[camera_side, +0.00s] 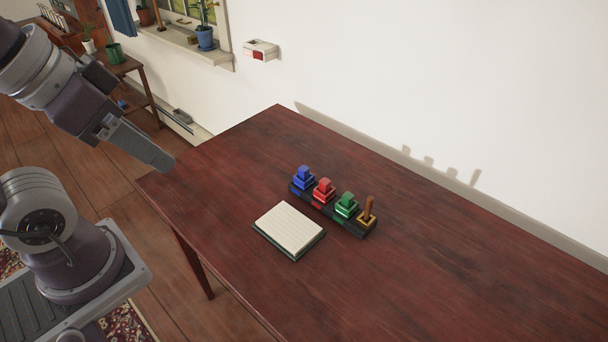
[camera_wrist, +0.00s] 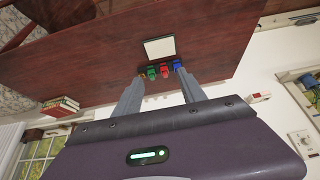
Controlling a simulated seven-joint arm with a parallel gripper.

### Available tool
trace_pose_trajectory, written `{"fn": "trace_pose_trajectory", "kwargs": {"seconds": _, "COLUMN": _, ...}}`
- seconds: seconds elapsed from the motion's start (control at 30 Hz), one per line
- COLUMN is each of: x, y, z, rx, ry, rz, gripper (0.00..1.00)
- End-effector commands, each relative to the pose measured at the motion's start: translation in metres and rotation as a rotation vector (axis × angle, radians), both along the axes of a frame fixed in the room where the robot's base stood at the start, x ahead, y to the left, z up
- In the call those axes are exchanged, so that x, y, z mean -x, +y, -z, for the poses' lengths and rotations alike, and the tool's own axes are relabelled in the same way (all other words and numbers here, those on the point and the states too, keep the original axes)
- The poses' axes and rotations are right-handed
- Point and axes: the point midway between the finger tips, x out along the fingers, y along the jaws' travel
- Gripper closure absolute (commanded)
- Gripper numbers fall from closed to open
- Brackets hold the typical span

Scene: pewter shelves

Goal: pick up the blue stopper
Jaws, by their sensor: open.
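The blue stopper (camera_side: 303,174) sits at the left end of a dark rack (camera_side: 329,210) on the table, in a row with a red stopper (camera_side: 323,188), a green stopper (camera_side: 347,202) and a brown stopper on a yellowish base (camera_side: 367,211). In the wrist view the blue stopper (camera_wrist: 177,65) is at the right end of the row, beyond the right finger's tip. My gripper (camera_wrist: 158,78) is open and empty, its two fingers apart. In the side view my gripper (camera_side: 160,160) is at the upper left, well away from the rack, near the table's left corner.
The white wall (camera_side: 430,90) rises behind the table. A small wall box (camera_side: 261,50) and a windowsill with pots (camera_side: 205,38) are further back. The table's right side is clear.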

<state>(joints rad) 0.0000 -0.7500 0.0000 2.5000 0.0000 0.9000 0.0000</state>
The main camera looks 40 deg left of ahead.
Motion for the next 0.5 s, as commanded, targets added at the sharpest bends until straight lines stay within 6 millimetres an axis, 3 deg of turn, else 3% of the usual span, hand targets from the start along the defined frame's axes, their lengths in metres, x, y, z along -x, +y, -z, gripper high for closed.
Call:
{"fn": "trace_pose_trajectory", "kwargs": {"seconds": 0.17, "x": -0.001, "y": 0.000, "z": 0.000, "rx": 0.000, "ry": -0.001, "rz": 0.000, "gripper": 0.52}}
{"fn": "trace_pose_trajectory", "kwargs": {"seconds": 0.27, "x": -0.028, "y": 0.003, "z": -0.002, "rx": -0.007, "ry": -0.021, "rz": -0.007, "gripper": 0.52}}
{"fn": "trace_pose_trajectory", "kwargs": {"seconds": 0.37, "x": -0.099, "y": 0.013, "z": 0.002, "rx": -0.027, "ry": -0.087, "rz": -0.018, "gripper": 0.52}}
{"fn": "trace_pose_trajectory", "kwargs": {"seconds": 0.5, "x": -0.212, "y": 0.031, "z": 0.031, "rx": -0.058, "ry": -0.218, "rz": -0.021, "gripper": 0.52}}
